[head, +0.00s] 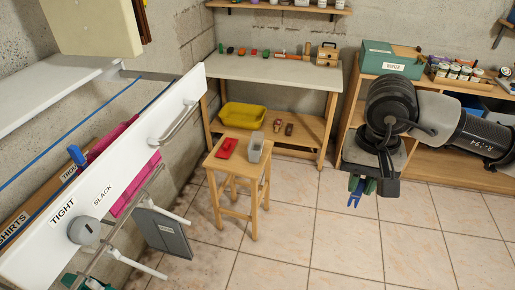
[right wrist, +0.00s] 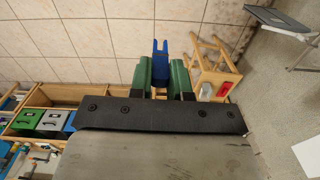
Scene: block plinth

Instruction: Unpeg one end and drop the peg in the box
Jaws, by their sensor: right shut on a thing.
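My right gripper (head: 361,184) hangs over open floor at the right in the head view, well away from the pink cloth. It is shut on a blue peg (head: 355,196). The right wrist view shows the peg (right wrist: 160,62) upright between the green fingers. The pink cloth (head: 148,176) hangs behind the white panel at the left, mostly hidden. Another blue peg (head: 76,154) sits at its upper left end, by the blue line (head: 62,136). I cannot make out my left gripper.
The white panel (head: 110,180), marked TIGHT and SLACK, has a grey knob (head: 84,231). A red item lies on the stool. A bench (head: 272,70) with a yellow tub (head: 243,115) stands behind. A green box (head: 392,60) sits on the right shelf.

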